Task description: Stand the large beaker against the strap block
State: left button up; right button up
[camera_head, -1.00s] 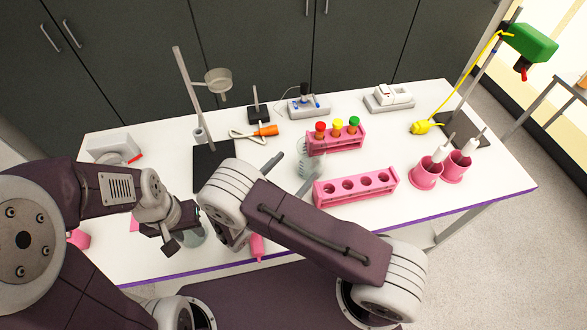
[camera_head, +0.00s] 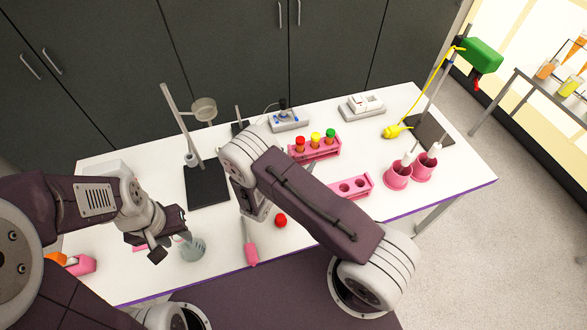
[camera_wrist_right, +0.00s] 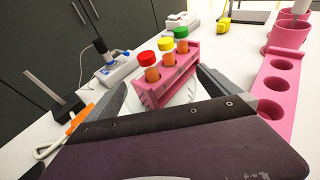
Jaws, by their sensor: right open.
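The large beaker (camera_wrist_right: 178,117) is clear glass and shows between the fingers of my right gripper (camera_wrist_right: 160,80) in the right wrist view, in front of the pink tube rack. My right gripper is open around it; contact cannot be told. In the head view my right arm hides this beaker. My left gripper (camera_head: 170,246) looks open, low over the table's left part, beside a smaller glass beaker (camera_head: 194,249). I cannot identify the strap block for sure; a white block (camera_head: 108,169) at the table's left is partly hidden behind my left arm.
A pink rack with capped tubes (camera_head: 316,148), an emptier pink rack (camera_head: 352,187) and pink cups (camera_head: 398,175) stand to the right. A stand (camera_head: 206,184) is at the back left. A red cap (camera_head: 281,220) and pink-handled tool (camera_head: 250,253) lie near the front.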

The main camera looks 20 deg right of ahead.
jog(key=shift+x, duration=1.05)
jog(key=shift+w+f, duration=0.1)
jog(key=c, duration=2)
pick_arm(q)
jog(key=shift+w+r, duration=0.1)
jog(key=shift+r, duration=0.25)
